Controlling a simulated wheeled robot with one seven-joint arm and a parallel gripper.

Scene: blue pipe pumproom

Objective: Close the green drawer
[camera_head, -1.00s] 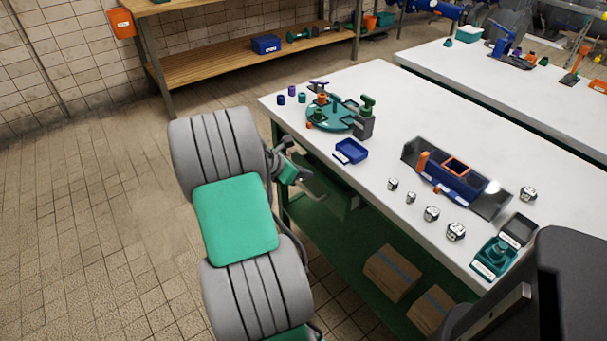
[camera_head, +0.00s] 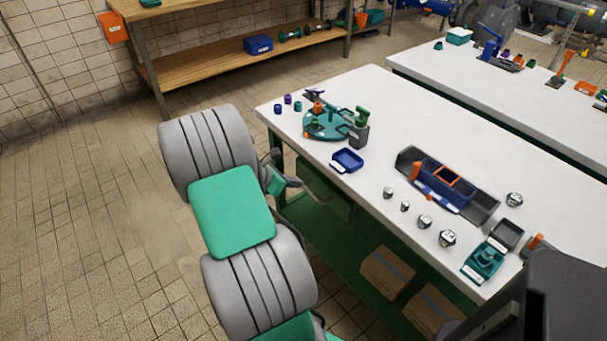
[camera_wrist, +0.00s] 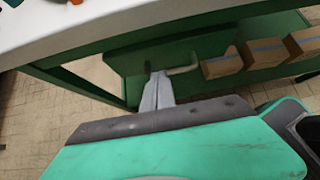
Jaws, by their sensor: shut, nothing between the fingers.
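The green drawer (camera_head: 325,192) hangs under the near left part of the white-topped workbench (camera_head: 400,130). In the wrist view its green front (camera_wrist: 215,45) fills the upper middle, with a pale bar handle (camera_wrist: 184,69). My gripper (camera_head: 296,183) is at the left end of the drawer front in the head view.
Cardboard boxes (camera_head: 387,272) lie on the green lower shelf, right of the drawer. A bench leg (camera_head: 277,165) stands close by my gripper. The benchtop holds a teal turntable (camera_head: 328,124), a blue tray (camera_head: 347,160) and several metal parts. Tiled floor (camera_head: 90,220) is open to the left.

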